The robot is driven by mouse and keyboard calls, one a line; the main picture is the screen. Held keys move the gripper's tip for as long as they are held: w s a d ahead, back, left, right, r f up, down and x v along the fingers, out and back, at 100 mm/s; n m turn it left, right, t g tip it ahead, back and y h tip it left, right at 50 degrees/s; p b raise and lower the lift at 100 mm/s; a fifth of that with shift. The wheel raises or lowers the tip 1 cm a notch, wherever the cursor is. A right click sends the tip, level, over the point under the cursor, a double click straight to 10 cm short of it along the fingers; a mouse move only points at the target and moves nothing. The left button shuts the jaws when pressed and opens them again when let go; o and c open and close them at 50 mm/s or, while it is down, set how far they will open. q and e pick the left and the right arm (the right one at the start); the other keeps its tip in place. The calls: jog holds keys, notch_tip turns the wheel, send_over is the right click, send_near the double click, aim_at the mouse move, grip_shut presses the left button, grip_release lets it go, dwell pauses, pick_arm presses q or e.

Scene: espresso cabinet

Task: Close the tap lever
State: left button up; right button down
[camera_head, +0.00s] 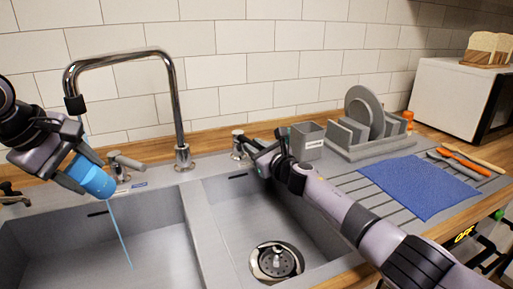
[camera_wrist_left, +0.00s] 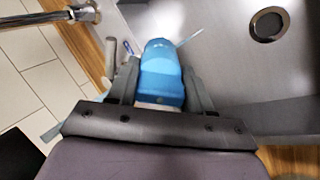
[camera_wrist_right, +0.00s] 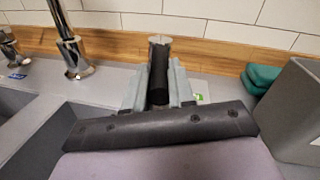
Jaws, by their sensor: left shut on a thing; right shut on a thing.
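The chrome tap (camera_head: 180,110) stands behind the sinks, its spout end over the left sink. The right tap lever (camera_head: 238,142) stands right of the tap. My right gripper (camera_wrist_right: 158,85) is shut on its dark, metal-topped handle (camera_wrist_right: 159,60). The left tap lever (camera_head: 123,163) stands left of the tap, with nothing holding it.
The right sink has a round drain (camera_head: 276,262). A grey box (camera_head: 308,140) and a dish rack with plates (camera_head: 364,125) stand at the right. A blue cloth (camera_head: 420,187) lies on the drainer, beside orange-handled utensils (camera_head: 462,159).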

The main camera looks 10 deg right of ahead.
jog(key=a+m+h, duration=0.1)
jog(key=m+t+h, duration=0.1)
jog(key=h, duration=0.1)
jog(key=shift+s+a, duration=0.3)
jog(key=shift+a, duration=0.1)
jog(key=c, duration=1)
grip_release()
jog(key=shift+o, duration=0.2)
jog(key=shift+s, duration=0.1)
jog(key=v, duration=1.2)
jog(key=shift+a, duration=0.2)
jog(key=shift+f, duration=0.1)
